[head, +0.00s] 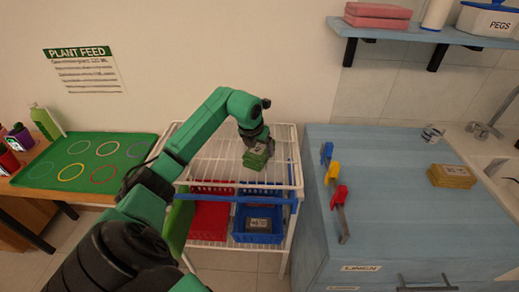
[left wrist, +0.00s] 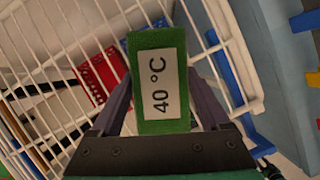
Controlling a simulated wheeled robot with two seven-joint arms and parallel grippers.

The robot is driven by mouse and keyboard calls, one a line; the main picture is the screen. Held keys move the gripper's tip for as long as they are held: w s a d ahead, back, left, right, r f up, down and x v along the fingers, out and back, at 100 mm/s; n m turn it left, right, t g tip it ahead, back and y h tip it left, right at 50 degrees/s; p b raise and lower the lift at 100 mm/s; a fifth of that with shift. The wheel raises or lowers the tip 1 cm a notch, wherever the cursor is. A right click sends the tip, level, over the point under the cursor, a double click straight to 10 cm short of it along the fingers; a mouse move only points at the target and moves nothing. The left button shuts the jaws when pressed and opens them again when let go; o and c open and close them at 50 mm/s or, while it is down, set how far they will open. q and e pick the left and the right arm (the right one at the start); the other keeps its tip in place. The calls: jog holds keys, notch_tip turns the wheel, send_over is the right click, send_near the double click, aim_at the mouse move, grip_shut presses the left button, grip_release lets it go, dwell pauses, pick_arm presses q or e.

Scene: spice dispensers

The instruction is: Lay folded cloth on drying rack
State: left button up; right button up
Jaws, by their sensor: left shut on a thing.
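A folded green cloth (head: 256,158) with a white label is in my left gripper (head: 262,145), over the top of the white wire drying rack (head: 218,160). In the left wrist view the cloth (left wrist: 158,115) shows its "40 °C" label, with the fingers of my left gripper (left wrist: 160,112) on both sides of it. The rack's wires (left wrist: 50,45) show behind the cloth. I cannot tell whether the cloth touches the wires. My right gripper is not in view.
Red (head: 209,222) and blue (head: 280,238) bins sit on the rack's lower level. A green tray (head: 85,178) with rings lies left. The rack top around the cloth is clear.

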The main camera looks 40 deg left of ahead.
pick_arm(q)
jog(key=shift+f, duration=0.55)
jog(key=o, duration=1.3)
jog(key=shift+s+r, duration=0.1)
jog(key=shift+r, duration=0.3)
jog(key=b+v, duration=0.1)
jog(key=v, duration=1)
jog(key=shift+s+r+b, duration=0.1)
jog(key=shift+r+b, duration=0.05)
jog(key=shift+b, duration=0.15)
